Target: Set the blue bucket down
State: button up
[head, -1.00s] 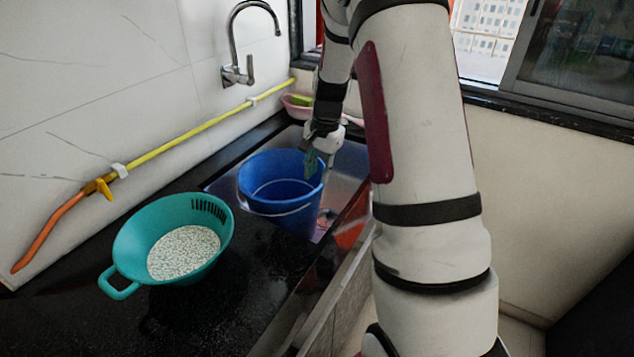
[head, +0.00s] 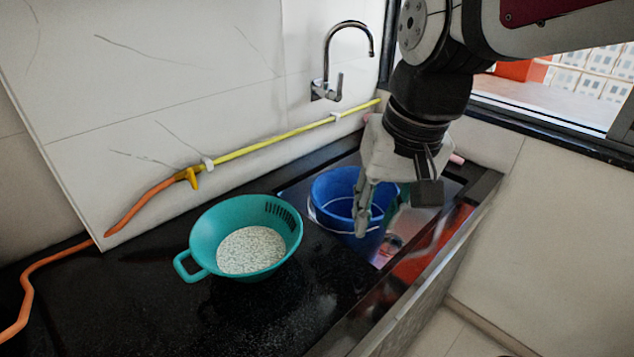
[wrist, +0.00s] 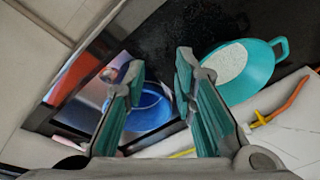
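The blue bucket (head: 333,192) stands upright in the sink basin, its rim about level with the counter. It also shows in the wrist view (wrist: 150,108), beyond my fingers and partly hidden by the left one. My gripper (head: 362,215) is above the bucket's right side in the head view and covers part of its rim. In the wrist view my gripper (wrist: 160,68) has its two green-padded fingers spread apart with nothing between them.
A teal colander (head: 205,235) with white grains stands on the black counter (head: 130,310) left of the sink. A faucet (head: 327,85) is on the wall behind. A yellow-orange hose (head: 270,145) runs along the wall. The front counter is clear.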

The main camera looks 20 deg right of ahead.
jog(key=s+a+n, duration=0.2)
jog(key=s+n, duration=0.1)
jog(key=s, duration=0.6)
jog(key=shift+f+n+h, duration=0.3)
jog(key=shift+f, duration=0.15)
jog(key=shift+s+r, duration=0.1)
notch_tip(320, 180, up, 7)
jog(key=t+p, duration=0.1)
jog(key=p, duration=0.5)
jog(key=shift+r+t, duration=0.2)
jog(key=shift+t, duration=0.2)
